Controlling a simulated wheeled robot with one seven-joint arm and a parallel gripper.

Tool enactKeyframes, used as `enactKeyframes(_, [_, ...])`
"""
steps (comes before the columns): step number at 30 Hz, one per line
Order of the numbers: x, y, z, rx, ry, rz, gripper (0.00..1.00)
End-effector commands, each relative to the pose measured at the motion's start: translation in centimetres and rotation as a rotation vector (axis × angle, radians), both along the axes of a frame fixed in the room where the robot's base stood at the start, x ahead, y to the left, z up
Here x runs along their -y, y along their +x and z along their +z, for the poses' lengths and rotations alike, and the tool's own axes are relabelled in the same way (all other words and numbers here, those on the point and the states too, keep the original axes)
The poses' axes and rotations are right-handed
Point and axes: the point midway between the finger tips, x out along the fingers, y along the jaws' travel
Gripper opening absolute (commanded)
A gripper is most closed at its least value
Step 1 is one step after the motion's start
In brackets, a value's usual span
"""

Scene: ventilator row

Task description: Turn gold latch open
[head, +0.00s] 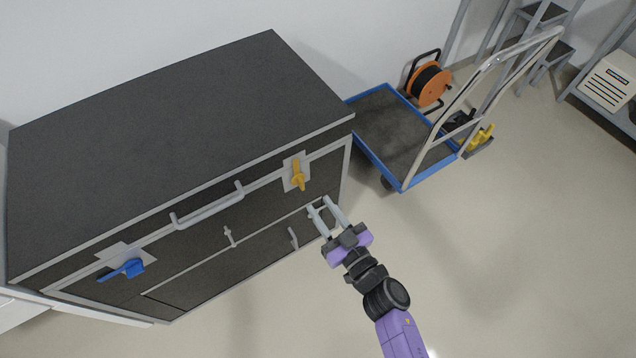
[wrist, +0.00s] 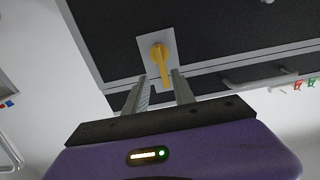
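The gold latch (head: 298,175) is on a light plate at the right end of the dark cabinet's front. Its handle points roughly up and down in the head view. It also shows in the wrist view (wrist: 160,62), just beyond the fingers. A blue latch (head: 124,270) sits at the left end of the same front, with its handle lying sideways. My gripper (head: 321,209) is open and empty, below and to the right of the gold latch. The finger tips appear apart from the latch. In the wrist view my gripper (wrist: 162,80) has its two fingers spread either side below the latch.
The cabinet (head: 170,140) has a grey bar handle (head: 208,206) between the latches and smaller fittings below. A blue-edged trolley (head: 400,135) stands to the right, with an orange cable reel (head: 429,85) behind it. The floor (head: 500,260) right of my arm is clear.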

Motion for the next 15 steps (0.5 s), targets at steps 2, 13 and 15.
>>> enactKeyframes(2, [-0.5,0.7,0.0,0.002,0.003,0.001,0.31])
enactKeyframes(13, [-3.5,5.1,-0.1,0.002,0.002,0.001,0.31])
enactKeyframes(15, [-3.8,5.6,0.0,0.002,0.002,0.001,0.31])
